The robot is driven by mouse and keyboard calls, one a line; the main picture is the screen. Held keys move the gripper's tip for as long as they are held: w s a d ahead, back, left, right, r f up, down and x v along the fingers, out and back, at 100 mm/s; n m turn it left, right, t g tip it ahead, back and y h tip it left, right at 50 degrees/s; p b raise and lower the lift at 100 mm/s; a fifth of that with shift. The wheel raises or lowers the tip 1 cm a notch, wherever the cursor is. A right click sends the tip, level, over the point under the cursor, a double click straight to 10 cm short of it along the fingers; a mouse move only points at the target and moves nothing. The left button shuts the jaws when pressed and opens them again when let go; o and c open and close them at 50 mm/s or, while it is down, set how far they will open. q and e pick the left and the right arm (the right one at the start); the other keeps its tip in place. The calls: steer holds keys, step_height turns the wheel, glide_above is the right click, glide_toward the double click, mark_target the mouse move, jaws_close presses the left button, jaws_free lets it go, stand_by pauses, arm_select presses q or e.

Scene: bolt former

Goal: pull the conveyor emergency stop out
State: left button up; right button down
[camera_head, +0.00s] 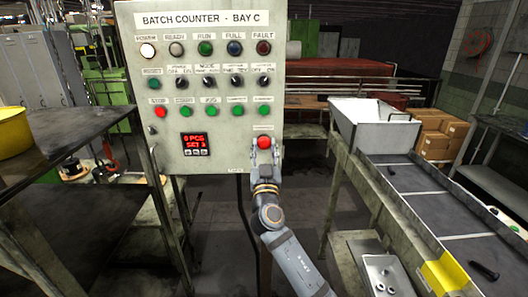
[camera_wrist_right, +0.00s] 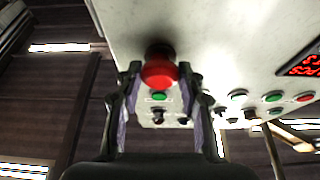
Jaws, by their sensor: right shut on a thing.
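The red mushroom-shaped emergency stop (camera_head: 264,142) sits at the lower right of the grey control panel (camera_head: 215,60) headed "BATCH COUNTER - BAY C". In the right wrist view the red button (camera_wrist_right: 159,72) lies between the two fingertips, close to the panel face. My right gripper (camera_head: 264,148) is shut on it, one finger on each side; in the right wrist view the gripper (camera_wrist_right: 160,80) reaches up to the button. Whether the button is in or out cannot be told. My left gripper is not in view.
The panel carries rows of lamps, switches and green buttons, a red stop button (camera_head: 160,112) and a red display (camera_head: 194,144). A conveyor (camera_head: 425,205) with a white hopper (camera_head: 375,122) stands at right. A dark table (camera_head: 60,130) with a yellow container (camera_head: 14,132) stands at left.

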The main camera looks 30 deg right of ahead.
steer(key=shift+s+f, duration=0.1)
steer(key=shift+f, duration=0.1)
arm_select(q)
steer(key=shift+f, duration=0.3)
arm_select(e)
steer(key=c, duration=1.3)
jaws_free()
steer(key=o, duration=0.5)
steer(key=shift+s+a+r, duration=0.15)
steer(key=shift+a+r, duration=0.05)
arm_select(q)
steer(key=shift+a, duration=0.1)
arm_select(e)
steer(key=shift+f, duration=0.15)
steer(key=v, duration=1.1)
steer(key=shift+s+a+f, duration=0.15)
steer(key=shift+s, duration=0.2)
